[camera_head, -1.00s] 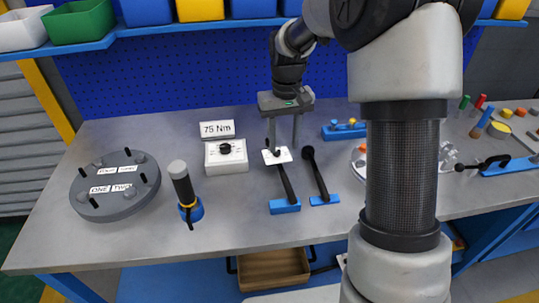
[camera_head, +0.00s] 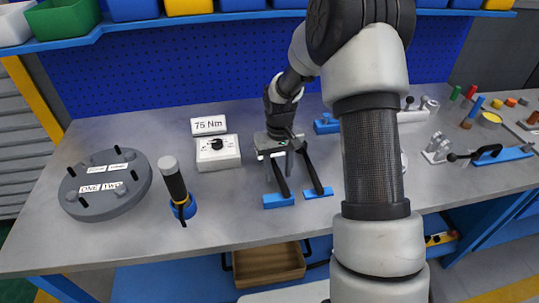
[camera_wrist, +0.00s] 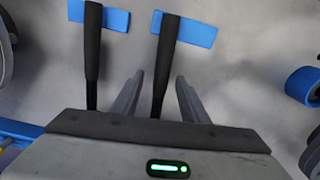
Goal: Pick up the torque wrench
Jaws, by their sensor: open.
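Two black-handled, wrench-like tools lean from small blue holders on the grey bench; I cannot tell which is the torque wrench. In the wrist view, left and right are swapped: the left tool shows as the right-hand handle (camera_wrist: 166,60), the other at far left (camera_wrist: 92,60). My gripper (camera_wrist: 160,76) is open and empty. Its fingers appear on either side of the right-hand handle, not touching it; the depth between them is unclear.
A white box with a dial (camera_head: 218,153) and a "75 Nm" sign (camera_head: 208,125) stand left. A dark cylindrical tool (camera_head: 175,187) sits in a blue ring holder. A round grey flange (camera_head: 106,187) lies further left. Clamps and small parts are at right.

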